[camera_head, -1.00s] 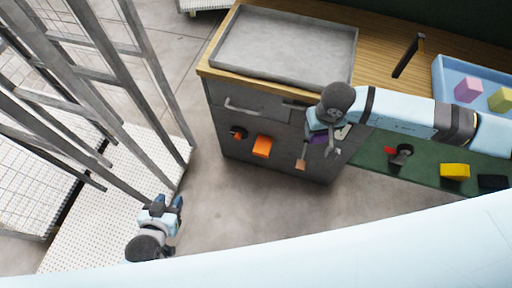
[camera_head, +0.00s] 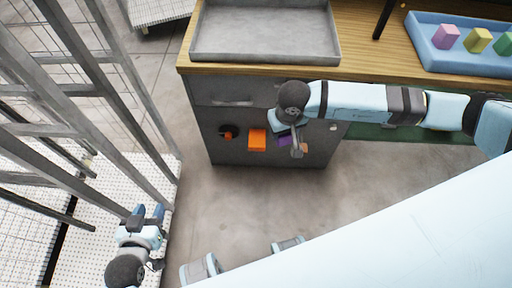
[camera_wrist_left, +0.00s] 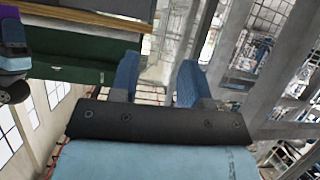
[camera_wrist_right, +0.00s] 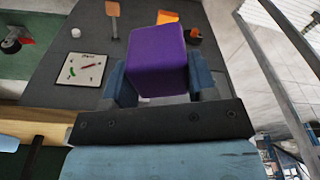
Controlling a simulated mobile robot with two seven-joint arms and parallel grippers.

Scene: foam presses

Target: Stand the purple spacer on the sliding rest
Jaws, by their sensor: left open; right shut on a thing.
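The purple spacer is a block that fills the space between the fingers of my right gripper (camera_wrist_right: 158,85) in the right wrist view, where its broad face (camera_wrist_right: 157,58) shows. I cannot tell which thing is the sliding rest.
The grey cabinet (camera_head: 230,149) has an orange block (camera_head: 257,139) and a dark knob (camera_head: 228,132) on its front. A grey tray (camera_head: 265,57) and a blue bin (camera_head: 428,52) with coloured blocks are on the wooden counter. Metal frames stand left. Floor between is clear.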

